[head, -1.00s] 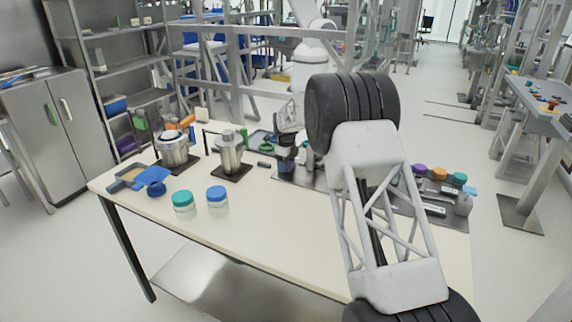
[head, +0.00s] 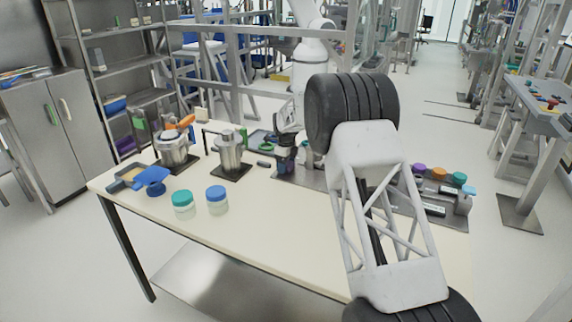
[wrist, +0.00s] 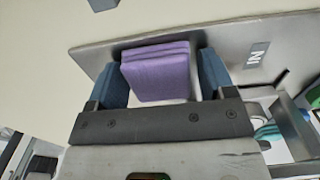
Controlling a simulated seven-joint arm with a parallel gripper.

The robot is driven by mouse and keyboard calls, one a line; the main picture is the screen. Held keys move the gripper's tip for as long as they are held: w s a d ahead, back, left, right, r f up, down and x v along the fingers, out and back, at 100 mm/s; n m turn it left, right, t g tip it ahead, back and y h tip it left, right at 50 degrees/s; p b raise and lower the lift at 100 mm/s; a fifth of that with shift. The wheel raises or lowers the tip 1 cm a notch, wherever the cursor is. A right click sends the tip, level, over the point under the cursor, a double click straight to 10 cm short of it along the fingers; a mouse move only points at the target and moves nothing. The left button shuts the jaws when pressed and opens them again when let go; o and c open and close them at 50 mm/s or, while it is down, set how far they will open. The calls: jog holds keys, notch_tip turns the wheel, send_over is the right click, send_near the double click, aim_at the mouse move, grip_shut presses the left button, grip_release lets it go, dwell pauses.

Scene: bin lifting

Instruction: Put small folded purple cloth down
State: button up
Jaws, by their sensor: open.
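The small folded purple cloth (wrist: 160,72) lies between the two blue fingers of my gripper (wrist: 162,80) in the wrist view. The jaws are open, and a narrow pale gap shows at the cloth's right side. The cloth is over a grey metal tray (wrist: 225,40) marked "IN"; I cannot tell whether its hidden underside rests flat on it. In the head view, the tray (head: 318,178) is on the table, and my arm covers much of it. I cannot make out the cloth there.
On the cream table (head: 260,235) stand a teal-lidded jar (head: 183,205), a blue-lidded jar (head: 217,200) and two metal vessels (head: 173,148) (head: 230,152). Several small coloured-lidded pots (head: 438,173) and a bottle (head: 464,203) stand at the right. The table's front middle is clear.

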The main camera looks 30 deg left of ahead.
jog(key=shift+s+f, duration=0.25)
jog(key=shift+f, duration=0.05)
notch_tip(320, 180, up, 13)
jog(key=shift+w, duration=0.15)
dwell(0.4)
dwell(0.7)
